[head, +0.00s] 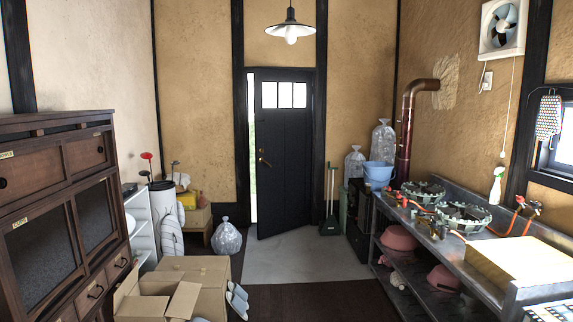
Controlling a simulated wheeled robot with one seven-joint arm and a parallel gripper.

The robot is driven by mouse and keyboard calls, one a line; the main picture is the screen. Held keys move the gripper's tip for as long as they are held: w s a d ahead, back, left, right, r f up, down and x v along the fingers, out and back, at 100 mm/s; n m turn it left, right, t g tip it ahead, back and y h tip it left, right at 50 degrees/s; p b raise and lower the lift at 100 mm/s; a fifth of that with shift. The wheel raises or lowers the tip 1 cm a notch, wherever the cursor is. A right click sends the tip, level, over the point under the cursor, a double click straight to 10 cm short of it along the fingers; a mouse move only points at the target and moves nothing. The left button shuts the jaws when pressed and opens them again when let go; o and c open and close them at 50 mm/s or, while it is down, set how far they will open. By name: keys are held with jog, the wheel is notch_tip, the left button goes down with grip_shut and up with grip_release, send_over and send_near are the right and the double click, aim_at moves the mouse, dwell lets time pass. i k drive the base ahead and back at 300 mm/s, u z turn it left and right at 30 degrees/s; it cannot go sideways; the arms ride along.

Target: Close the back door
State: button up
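The back door (286,165) is a dark panel door with small window panes near its top, in the far wall of the head view. It stands slightly ajar, with a bright strip of outdoor light (251,150) along its left side. Its bottom left corner swings into the room over the pale floor. A brass handle (263,158) is on its left side. The hinge side appears to be on the right. My gripper is not in view.
An open cardboard box (180,287) and slippers (238,300) stand on the dark floor at the front left. A clear bag (226,238) sits left of the door. A metal stove counter (455,238) lines the right. The middle floor (300,257) is clear.

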aim_at(282, 98)
jog(key=u, duration=0.05)
jog(key=i, duration=2.45)
jog(key=u, duration=0.15)
jog(key=i, duration=5.2)
